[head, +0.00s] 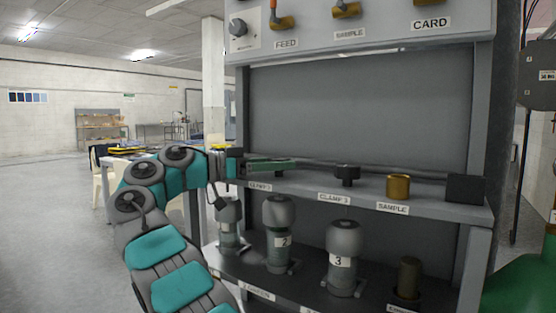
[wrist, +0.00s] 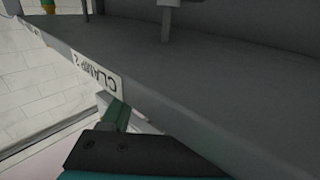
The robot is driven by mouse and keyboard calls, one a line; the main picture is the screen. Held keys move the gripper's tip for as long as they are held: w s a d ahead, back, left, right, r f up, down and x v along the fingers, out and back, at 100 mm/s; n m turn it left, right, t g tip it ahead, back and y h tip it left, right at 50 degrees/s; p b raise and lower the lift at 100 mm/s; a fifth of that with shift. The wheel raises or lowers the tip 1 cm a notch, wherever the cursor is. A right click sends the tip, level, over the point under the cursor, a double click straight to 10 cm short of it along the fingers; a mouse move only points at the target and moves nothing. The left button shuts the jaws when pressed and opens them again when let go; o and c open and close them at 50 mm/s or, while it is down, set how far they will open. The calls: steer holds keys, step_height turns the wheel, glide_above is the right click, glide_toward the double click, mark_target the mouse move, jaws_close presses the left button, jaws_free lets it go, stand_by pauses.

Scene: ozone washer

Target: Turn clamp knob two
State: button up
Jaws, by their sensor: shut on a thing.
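My gripper (head: 284,164) reaches in from the left over the grey shelf of the washer, and its green fingers lie level just above the shelf's front edge. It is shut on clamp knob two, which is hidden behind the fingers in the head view. In the wrist view a green finger (wrist: 117,116) and a dark part of my gripper are at the shelf edge, beside the CLAMP 2 label (wrist: 99,73). The knob cannot be made out there either. The dark clamp 3 knob (head: 346,174) stands apart to the right.
On the shelf (head: 440,207) a brass SAMPLE cylinder (head: 398,187) and a dark block (head: 465,189) stand further right. Below are grey canisters marked 2 (head: 279,241) and 3 (head: 343,263). The upper panel has FEED and SAMPLE valves. Open floor lies left.

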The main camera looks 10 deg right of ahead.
steer(key=shift+r, duration=0.1)
stand_by(0.4)
steer(key=o, duration=1.4)
steer(key=shift+g, duration=0.3)
